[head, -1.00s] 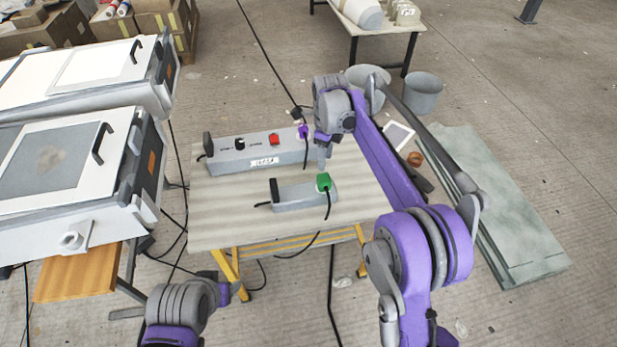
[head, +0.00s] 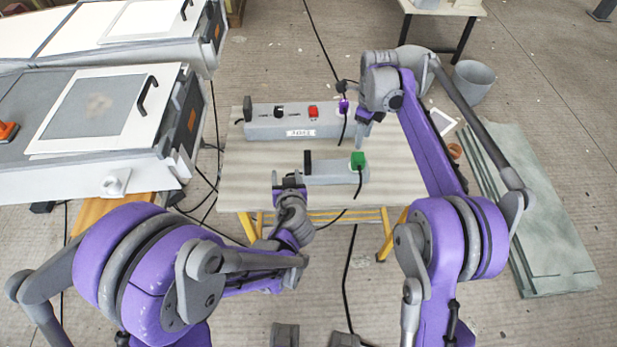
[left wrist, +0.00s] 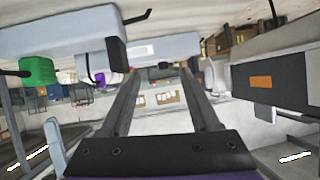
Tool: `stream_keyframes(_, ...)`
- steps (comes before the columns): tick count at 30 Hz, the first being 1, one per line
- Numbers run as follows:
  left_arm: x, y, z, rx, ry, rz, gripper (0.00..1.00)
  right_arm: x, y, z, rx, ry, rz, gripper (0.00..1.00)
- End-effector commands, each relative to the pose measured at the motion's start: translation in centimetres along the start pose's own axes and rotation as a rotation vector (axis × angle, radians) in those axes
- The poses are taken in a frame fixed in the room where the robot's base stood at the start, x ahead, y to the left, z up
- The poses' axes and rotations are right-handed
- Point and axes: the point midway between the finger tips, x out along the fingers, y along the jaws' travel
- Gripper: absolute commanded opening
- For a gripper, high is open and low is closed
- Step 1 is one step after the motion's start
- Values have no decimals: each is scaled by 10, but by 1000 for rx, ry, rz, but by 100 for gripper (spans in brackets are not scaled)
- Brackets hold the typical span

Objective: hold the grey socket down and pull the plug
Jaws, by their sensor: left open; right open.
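The grey socket (head: 335,174) is a small box lying near the front of the wooden table, with a black upright piece (head: 308,161) at its left end. The green plug (head: 358,160) sits in its right end, with a black cable running down from it. The left wrist view, which looks tilted, also shows the socket (left wrist: 60,38) and green plug (left wrist: 38,70). My left gripper (head: 287,179) is open and empty, just left of the socket at the table's front edge. My right gripper (head: 363,133) is open above the table, behind the green plug and apart from it.
A longer grey box (head: 270,125) with a red switch (head: 313,112) and a purple plug (head: 343,105) stands behind the socket. White mould units (head: 60,160) stand left of the table (head: 235,180). Black cables hang around the table. Its right part is bare.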

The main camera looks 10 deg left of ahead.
Motion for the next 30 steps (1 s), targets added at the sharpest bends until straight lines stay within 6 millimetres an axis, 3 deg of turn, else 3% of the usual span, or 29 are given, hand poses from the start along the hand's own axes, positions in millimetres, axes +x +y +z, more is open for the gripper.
stream_keyframes(3,12,28,7,-17,79,37,62,0,0,0,0,0,0,50)
stream_keyframes(9,18,56,17,-41,162,86,62,0,0,0,0,0,0,50)
stream_keyframes(17,28,66,19,-52,190,106,62,0,0,0,0,0,0,50)
stream_keyframes(30,101,72,5,-51,189,104,62,0,0,0,0,0,0,50)
